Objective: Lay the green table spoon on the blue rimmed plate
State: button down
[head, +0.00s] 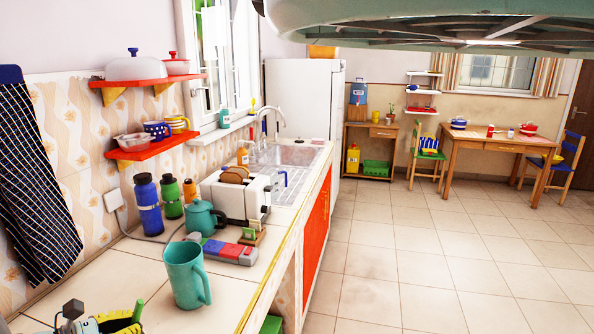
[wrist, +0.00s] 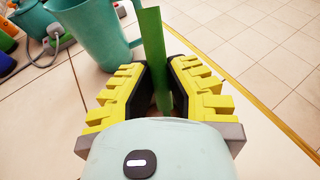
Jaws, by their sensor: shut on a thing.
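My gripper (wrist: 160,80) is shut on a flat green strip, which looks like part of the green table spoon (wrist: 153,40). The strip stands up between the yellow-backed black jaws in the wrist view; the rest of it is hidden. In the head view my gripper (head: 100,325) is at the bottom left corner, low over the near counter, with the green spoon's end (head: 137,310) sticking up. I cannot make out a blue rimmed plate in either view.
A teal jug (head: 184,275) stands just beyond my gripper; it also shows in the wrist view (wrist: 95,35). Bare tiles lie left of the jug.

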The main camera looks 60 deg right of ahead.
jog(key=shift+w+d+r+b, duration=0.1)
jog(key=shift+w+d+b, duration=0.25)
jog(key=shift+w+d, duration=0.35)
jog(key=shift+s+p, duration=0.45)
jog(key=shift+p, duration=0.05)
jog(key=shift+s+a, duration=0.15)
jog(key=shift+a, duration=0.3)
jog(key=shift+a+f, duration=0.25)
jog(key=shift+a, duration=0.15)
jog(key=shift+r, duration=0.15)
